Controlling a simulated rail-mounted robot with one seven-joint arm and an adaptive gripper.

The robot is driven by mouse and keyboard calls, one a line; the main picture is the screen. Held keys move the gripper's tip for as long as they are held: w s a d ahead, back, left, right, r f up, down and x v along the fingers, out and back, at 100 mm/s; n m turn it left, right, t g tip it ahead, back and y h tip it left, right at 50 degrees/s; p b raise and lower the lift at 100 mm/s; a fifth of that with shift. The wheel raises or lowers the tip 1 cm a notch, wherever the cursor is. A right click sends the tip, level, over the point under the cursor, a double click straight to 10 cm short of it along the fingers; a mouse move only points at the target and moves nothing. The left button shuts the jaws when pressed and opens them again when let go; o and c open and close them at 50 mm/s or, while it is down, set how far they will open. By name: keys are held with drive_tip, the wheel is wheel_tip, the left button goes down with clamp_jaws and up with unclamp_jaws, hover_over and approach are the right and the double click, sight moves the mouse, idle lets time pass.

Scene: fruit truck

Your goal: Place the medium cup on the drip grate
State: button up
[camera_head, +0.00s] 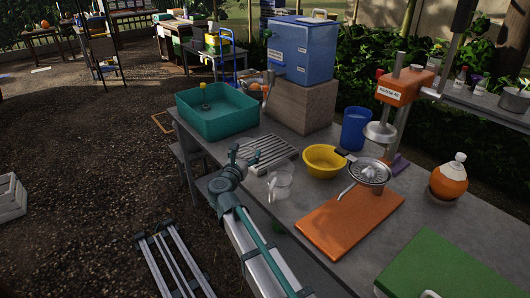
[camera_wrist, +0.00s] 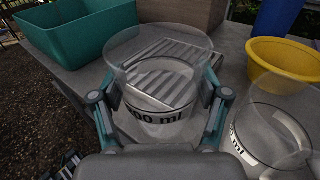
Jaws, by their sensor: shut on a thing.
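My gripper (camera_wrist: 160,100) is shut on a clear cup (camera_wrist: 158,122) with a volume band ending in "00 ml". The cup looks upright between the fingers; its first digit is hidden by a finger. In the head view my gripper (camera_head: 238,158) is at the near-left table edge, just left of the drip grate, and the held cup is hard to make out there. The drip grate (camera_head: 270,153) is a slatted metal tray lying on the table. It shows through and behind the held cup in the wrist view (camera_wrist: 178,50). I cannot tell whether the cup touches anything below.
Another clear cup (camera_head: 280,184) stands right of my gripper, close to it in the wrist view (camera_wrist: 270,140). A teal basin (camera_head: 215,122) lies behind left, a yellow bowl (camera_head: 324,162) right of the grate. An orange board (camera_head: 350,222) and blue cup (camera_head: 356,128) are further right.

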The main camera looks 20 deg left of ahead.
drive_tip(key=shift+d+h, duration=0.3)
drive_tip(key=shift+d, duration=0.1)
drive_tip(key=shift+w, duration=0.45)
drive_tip(key=w, duration=0.5)
drive_tip(key=w+p, duration=0.1)
drive_tip(key=w, duration=0.5)
drive_tip(key=w+p, duration=0.1)
drive_tip(key=w, duration=0.4)
drive_tip(key=shift+w+a, duration=0.4)
drive_tip(key=shift+f+p, duration=0.45)
drive_tip(key=shift+f, duration=1.35)
drive_tip(key=shift+f, duration=0.25)
drive_tip(key=o, duration=1.2)
drive_tip(key=shift+r, duration=0.1)
drive_tip(key=shift+r, duration=0.1)
